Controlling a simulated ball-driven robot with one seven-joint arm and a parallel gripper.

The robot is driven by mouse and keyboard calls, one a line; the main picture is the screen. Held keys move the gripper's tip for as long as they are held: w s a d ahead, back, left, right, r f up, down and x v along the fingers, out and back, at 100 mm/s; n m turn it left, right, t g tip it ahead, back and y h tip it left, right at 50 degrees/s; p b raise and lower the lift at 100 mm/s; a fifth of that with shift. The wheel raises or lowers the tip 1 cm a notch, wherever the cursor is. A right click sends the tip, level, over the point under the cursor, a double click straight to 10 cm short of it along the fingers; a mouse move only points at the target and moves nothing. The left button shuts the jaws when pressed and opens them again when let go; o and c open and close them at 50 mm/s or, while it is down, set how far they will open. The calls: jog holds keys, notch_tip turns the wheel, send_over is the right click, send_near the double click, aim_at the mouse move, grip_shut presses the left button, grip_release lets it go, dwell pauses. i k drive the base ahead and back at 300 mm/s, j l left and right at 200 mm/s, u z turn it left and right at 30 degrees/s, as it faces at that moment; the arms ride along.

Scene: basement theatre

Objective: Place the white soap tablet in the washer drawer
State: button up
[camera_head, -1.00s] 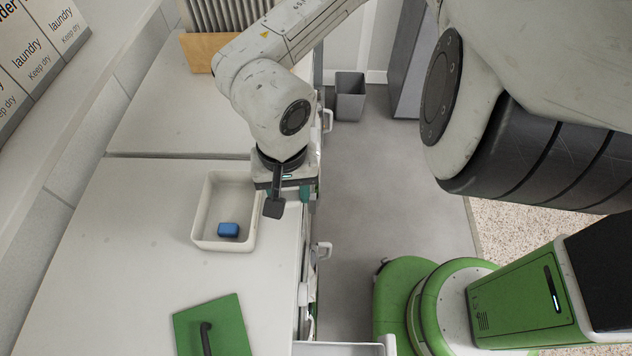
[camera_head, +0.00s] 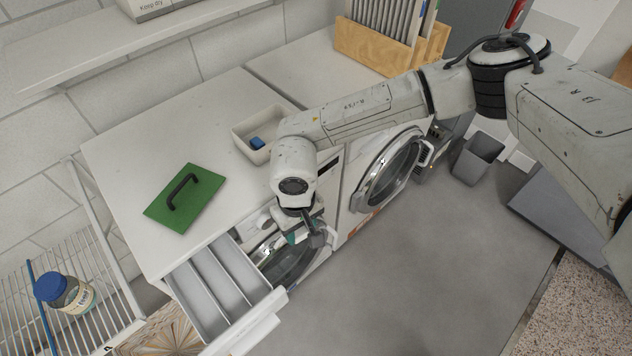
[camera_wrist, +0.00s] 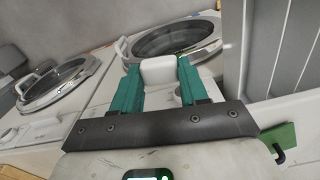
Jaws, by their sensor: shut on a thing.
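My gripper (camera_head: 306,238) is shut on the white soap tablet (camera_wrist: 158,70), which sits between its teal fingers in the wrist view. The tablet is hard to make out in the head view. The gripper is in front of the washer, to the right of the open washer drawer (camera_head: 270,296) and apart from it. The drawer is pulled out and has several long grey compartments, which look empty. Its grey walls also fill the right side of the wrist view (camera_wrist: 272,50).
A white tray (camera_head: 243,150) with a blue tablet (camera_head: 257,143) stands on the counter. A green board with a black handle (camera_head: 205,197) lies left of it. A wire rack (camera_head: 95,258) with a blue-lidded jar (camera_head: 72,294) is at left.

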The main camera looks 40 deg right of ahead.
aim_at(233, 302)
jog(key=j, duration=1.05)
jog(key=k+j, duration=0.15)
jog(key=j, duration=0.9)
